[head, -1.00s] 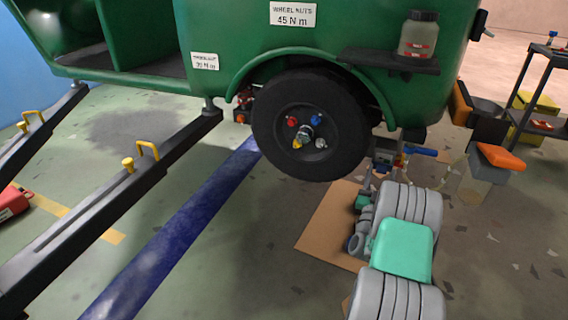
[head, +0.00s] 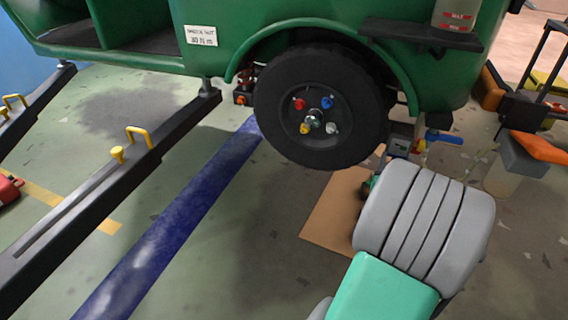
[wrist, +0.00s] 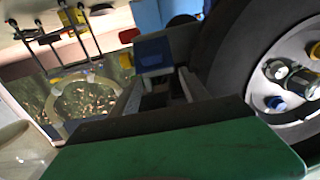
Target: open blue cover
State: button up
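A blue part (head: 443,137), possibly the blue cover, sticks out beside a small grey box (head: 400,143) under the green vehicle's right end. Red and yellow bits show next to it. In the wrist view, a blue block (wrist: 153,54) lies just beyond my gripper (wrist: 163,82); it may be the same part. The fingers look apart, with a dark gap between them, and I see nothing held. I cannot tell whether the fingers touch the blue block.
The vehicle's wheel (head: 350,110) is close to the left of the box and carries coloured nuts. A dark shelf (head: 420,34) juts out above. A cardboard sheet (head: 330,215) lies on the floor. An orange-topped container (head: 515,165) stands to the right. Long black ramps (head: 100,190) are at left.

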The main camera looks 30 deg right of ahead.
jog(key=w+a+r+n+g+y+p, duration=0.1)
jog(key=w+a+n+y+p, duration=0.1)
jog(key=a, duration=0.7)
jog(key=w+a+r+n+g+y+p, duration=0.1)
jog(key=w+a+n+y+p, duration=0.2)
jog(key=a, duration=0.7)
jog(key=w+a+r+n+y+p, duration=0.1)
jog(key=w+a+n+y+p, duration=0.1)
jog(key=a+y+p, duration=0.3)
jog(key=w+a+y, duration=0.1)
jog(key=a, duration=0.3)
jog(key=shift+w+a+r+n+g+y, duration=0.15)
jog(key=shift+w+r+n+g+y, duration=0.15)
jog(key=shift+g+y, duration=0.1)
